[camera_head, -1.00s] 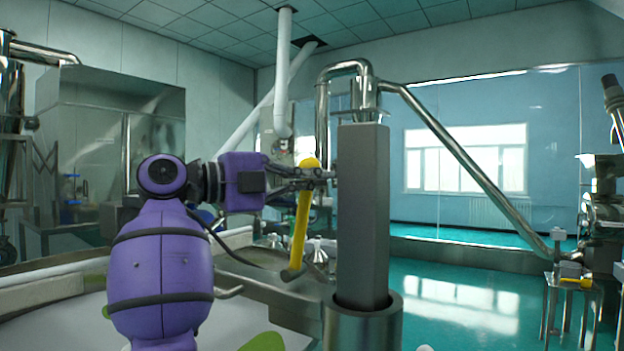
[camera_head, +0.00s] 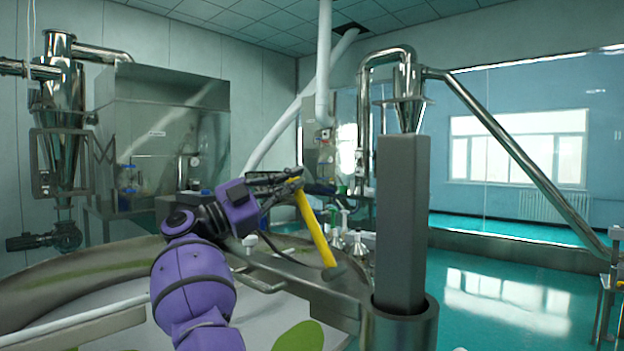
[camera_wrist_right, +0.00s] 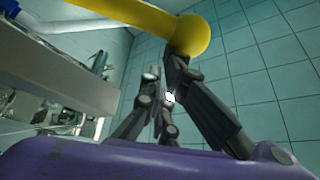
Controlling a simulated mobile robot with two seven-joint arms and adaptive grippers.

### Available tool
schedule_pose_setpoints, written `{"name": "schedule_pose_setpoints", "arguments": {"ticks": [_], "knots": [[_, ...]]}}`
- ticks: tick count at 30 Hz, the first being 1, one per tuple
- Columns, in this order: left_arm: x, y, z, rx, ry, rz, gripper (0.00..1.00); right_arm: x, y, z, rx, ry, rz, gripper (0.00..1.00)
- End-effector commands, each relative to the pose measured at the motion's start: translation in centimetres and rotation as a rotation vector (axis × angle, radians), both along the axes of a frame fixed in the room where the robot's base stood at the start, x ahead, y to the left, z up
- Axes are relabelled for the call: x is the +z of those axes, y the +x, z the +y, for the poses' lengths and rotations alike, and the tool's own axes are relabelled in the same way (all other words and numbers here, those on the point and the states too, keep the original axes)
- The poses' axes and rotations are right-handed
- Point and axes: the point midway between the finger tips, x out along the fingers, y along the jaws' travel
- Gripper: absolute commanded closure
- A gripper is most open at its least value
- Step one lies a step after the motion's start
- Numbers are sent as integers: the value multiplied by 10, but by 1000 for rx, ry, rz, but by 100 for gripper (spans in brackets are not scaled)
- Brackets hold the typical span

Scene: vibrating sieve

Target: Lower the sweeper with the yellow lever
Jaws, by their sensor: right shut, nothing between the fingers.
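The yellow lever (camera_head: 316,229) stands by the rim of the large round sieve (camera_head: 75,270), its top leaning left. My right gripper (camera_head: 291,181), on the purple arm, is at the lever's top end. In the right wrist view the lever's round yellow end (camera_wrist_right: 190,35) is close to the fingers (camera_wrist_right: 172,75), which are shut with nothing between them. Whether they touch the lever is hard to tell. A metal bar (camera_head: 300,285) runs by the lever's foot. I cannot pick out the sweeper for certain. My left gripper is not in view.
A grey square column (camera_head: 402,220) stands in a round metal sleeve (camera_head: 400,325), right of the lever. A glass cabinet (camera_head: 165,125) and steel machinery (camera_head: 60,120) stand at the back left. Green floor (camera_head: 500,290) is clear at the right.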

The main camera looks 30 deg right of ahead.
Motion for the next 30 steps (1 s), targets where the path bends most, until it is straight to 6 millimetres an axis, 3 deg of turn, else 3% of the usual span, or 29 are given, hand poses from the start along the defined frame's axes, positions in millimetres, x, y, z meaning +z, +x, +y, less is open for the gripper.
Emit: {"name": "schedule_pose_setpoints", "arguments": {"ticks": [3,12,30], "knots": [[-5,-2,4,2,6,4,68,-18,22,8,1,-42,110,100],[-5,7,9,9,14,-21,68,-44,55,23,1,-134,318,100],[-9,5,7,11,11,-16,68,-67,75,32,1,-201,468,100]]}}
